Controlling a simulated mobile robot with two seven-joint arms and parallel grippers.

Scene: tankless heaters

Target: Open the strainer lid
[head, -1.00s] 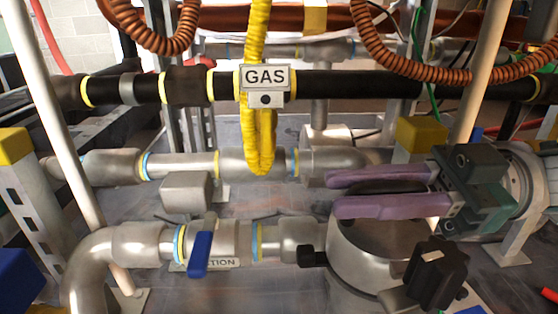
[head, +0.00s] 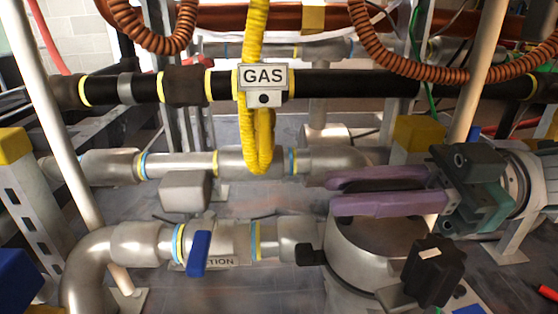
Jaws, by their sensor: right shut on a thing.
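The strainer (head: 350,262) is a round metal pot at the lower right of the head view. Its flat lid (head: 385,236) lies level on top, with a black clamp knob (head: 310,255) at the left rim and a larger black knob (head: 434,270) at the front right. My right gripper (head: 332,194) reaches in from the right above the lid. Its two purple fingers are shut on a dark handle (head: 385,186), which is mostly hidden between them. I cannot tell from this view how the handle joins the lid. My left gripper is not in view.
A metal pipe with a blue valve lever (head: 198,254) runs left of the strainer. A yellow hose (head: 262,140) hangs by the GAS sign (head: 264,77). A black pipe (head: 350,84) crosses behind. A pale post (head: 482,70) rises behind the right gripper.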

